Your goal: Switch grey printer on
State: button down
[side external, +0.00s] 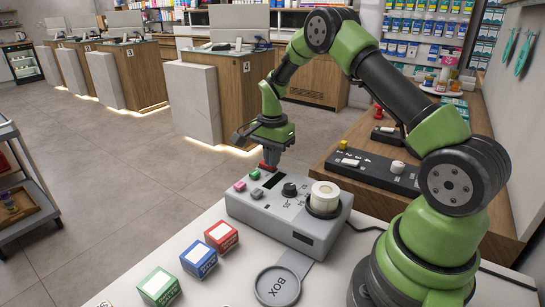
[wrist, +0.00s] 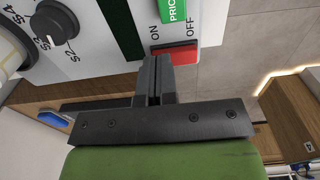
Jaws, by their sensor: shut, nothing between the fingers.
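The grey printer (side external: 282,228) sits on the white counter, with buttons, a dark display, a black knob (side external: 290,189) and a white roll (side external: 325,197) on top. Its red rocker switch (wrist: 184,53) shows in the wrist view, beside the words ON and OFF. My gripper (wrist: 152,62) is shut and empty, with its fingertips at the ON end of the switch and overlapping it in the picture. I cannot tell whether they touch it. In the side view my gripper (side external: 271,160) is above the printer's far edge, partly hiding the switch.
Blue, red and green boxes (side external: 198,258) stand left of the printer. A round dish marked BOX (side external: 278,286) lies in front. A dark numbered panel (side external: 365,170) rests on the wooden counter at right. A trolley (side external: 25,195) stands far left.

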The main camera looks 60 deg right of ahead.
jog(key=shift+f, duration=0.15)
dwell(0.4)
jog(key=shift+w+r, duration=0.3)
jog(key=shift+w, duration=0.4)
notch_tip(320, 180, up, 14)
dwell(0.5)
dwell(0.3)
